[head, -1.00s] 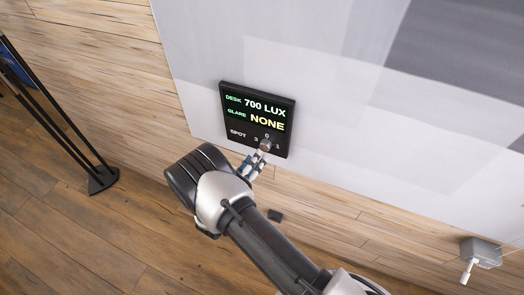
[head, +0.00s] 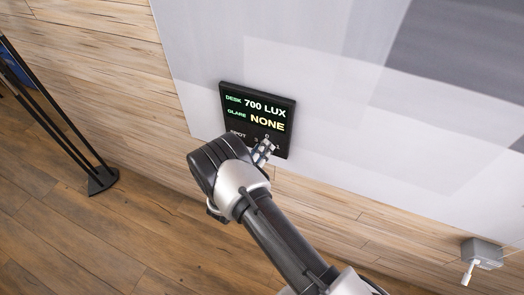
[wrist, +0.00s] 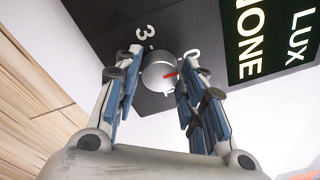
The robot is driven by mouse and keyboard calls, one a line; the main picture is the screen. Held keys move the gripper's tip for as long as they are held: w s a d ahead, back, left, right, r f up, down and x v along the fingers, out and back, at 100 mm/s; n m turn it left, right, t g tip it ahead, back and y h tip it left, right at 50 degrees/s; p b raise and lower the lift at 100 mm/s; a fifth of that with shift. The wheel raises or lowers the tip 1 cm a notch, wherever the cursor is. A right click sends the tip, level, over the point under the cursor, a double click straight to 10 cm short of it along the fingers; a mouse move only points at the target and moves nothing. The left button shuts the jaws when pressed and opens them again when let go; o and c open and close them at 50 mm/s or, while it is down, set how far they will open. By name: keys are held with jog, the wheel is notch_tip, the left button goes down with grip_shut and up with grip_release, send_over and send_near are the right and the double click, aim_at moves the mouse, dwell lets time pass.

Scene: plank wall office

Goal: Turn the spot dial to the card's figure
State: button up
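The black panel (head: 287,135) on the wall reads DESK 700 LUX and GLARE NONE, with a SPOT row below. My gripper (head: 264,148) is at the panel's lower edge and covers the dial in the head view. In the wrist view my gripper (wrist: 161,62) is open, with one finger on each side of the dial. I cannot tell whether they touch it. I see no card.
A pale wall board (head: 340,110) surrounds the panel's right side. A grey box with a white lever (head: 480,254) is on the wall at the lower right. A black stand (head: 100,180) is on the wooden floor at the left.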

jog(key=c, duration=0.6)
jog(key=shift+d+r+m+y+b, duration=0.1)
jog(key=shift+m+y+b, duration=0.4)
jog(key=shift+m+b, duration=2.9)
jog(key=shift+d+f+m+y+b, duration=0.1)
jog(key=shift+m+y+b, duration=0.4)
jog(key=shift+m+b, duration=2.85)
jog(key=shift+d+r+m+y+b, duration=0.1)
jog(key=shift+m+y+b, duration=0.75)
jog(key=shift+m, duration=4.7)
jog(key=shift+h+b, duration=0.35)
